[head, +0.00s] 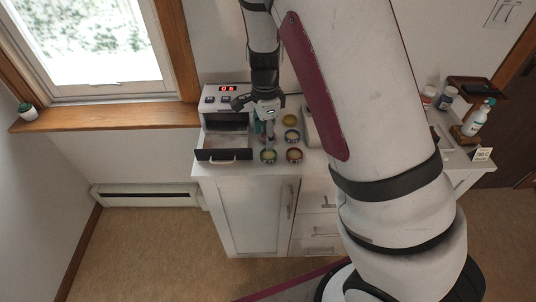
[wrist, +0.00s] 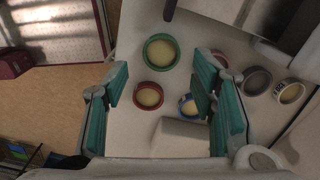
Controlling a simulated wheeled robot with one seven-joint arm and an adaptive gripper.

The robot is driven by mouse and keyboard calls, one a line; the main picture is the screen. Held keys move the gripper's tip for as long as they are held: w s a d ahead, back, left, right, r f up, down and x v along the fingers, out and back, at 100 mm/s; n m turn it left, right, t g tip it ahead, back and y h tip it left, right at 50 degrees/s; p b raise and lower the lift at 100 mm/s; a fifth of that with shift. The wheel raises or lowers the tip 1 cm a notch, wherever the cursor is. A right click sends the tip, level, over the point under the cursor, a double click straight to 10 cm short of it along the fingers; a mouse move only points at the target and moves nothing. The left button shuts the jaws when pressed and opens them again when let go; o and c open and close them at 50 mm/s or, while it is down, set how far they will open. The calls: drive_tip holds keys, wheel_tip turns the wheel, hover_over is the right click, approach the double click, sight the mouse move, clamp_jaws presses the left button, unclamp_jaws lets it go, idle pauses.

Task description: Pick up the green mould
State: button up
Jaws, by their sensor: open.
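The green mould (wrist: 161,40) is a round green ring with a pale yellow filling, lying flat on the white counter. It also shows in the head view (head: 268,156), near the counter's front edge. My gripper (wrist: 163,82) is open and empty, its teal-padded fingers spread wide. In the wrist view the mould lies beyond the fingertips, apart from them and roughly central between them. In the head view my gripper (head: 269,142) points down above the counter, just behind the mould.
A red mould (wrist: 148,96) lies beside the green one, with a blue mould (wrist: 186,105) close by. Grey (wrist: 257,80) and white (wrist: 290,92) rings lie to the right. A machine's open drawer (head: 224,156) stands left of the moulds. A white block (wrist: 180,138) is near.

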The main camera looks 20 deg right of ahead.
sight(266, 156)
drive_tip(key=shift+w+d+f, duration=0.1)
drive_tip(key=shift+w+f, duration=0.05)
drive_tip(key=shift+f, duration=3.65)
drive_tip(key=c, duration=0.7)
